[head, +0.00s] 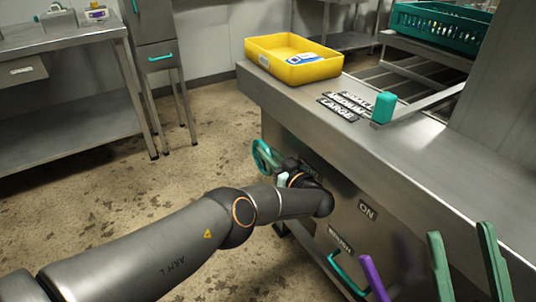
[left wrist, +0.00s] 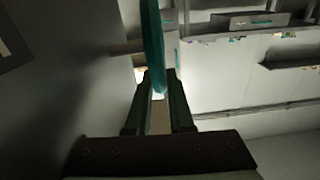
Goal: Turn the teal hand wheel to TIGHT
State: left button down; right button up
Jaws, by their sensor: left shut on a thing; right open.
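The teal hand wheel (head: 261,154) sticks out from the front face of the steel counter. In the head view only part of its rim shows; my left arm and gripper hide the rest. My left gripper (head: 284,177) is at the wheel's near side, shut on its rim. In the left wrist view the teal rim (left wrist: 153,45) runs upright between the two fingers of the gripper (left wrist: 158,93). No TIGHT marking can be read near the wheel. My right gripper is in neither view.
A yellow tray (head: 268,62) and size plates (head: 342,105) lie on the counter (head: 405,147). A purple handle (head: 372,278) and green handles (head: 440,265) rise at the lower right. Open floor (head: 215,130) lies left of the counter.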

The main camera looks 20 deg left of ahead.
pick_arm(q)
jog(key=shift+s+d+f+t+y+b, duration=0.1)
jog(key=shift+f+t+y+b, duration=0.3)
jog(key=shift+b, duration=0.45)
jog(key=shift+r, duration=0.2)
pick_arm(e)
jog(key=f, duration=0.2)
jog(key=shift+a+f, duration=0.25)
jog(key=shift+f, duration=0.15)
jog(key=shift+w, duration=0.1)
pick_arm(q)
jog(key=c, duration=0.8)
grip_release()
jog(key=shift+d, duration=0.1)
pick_arm(e)
jog(key=shift+d+r, duration=0.1)
pick_arm(q)
jog(key=shift+s+d, duration=0.25)
jog(key=shift+d, duration=0.1)
jog(key=p+v, duration=0.1)
jog(key=v, duration=0.5)
jog(key=shift+s+d+f, duration=0.15)
jog(key=shift+s+d, duration=0.05)
jog(key=shift+s, duration=0.05)
pick_arm(e)
jog(key=shift+r, duration=0.75)
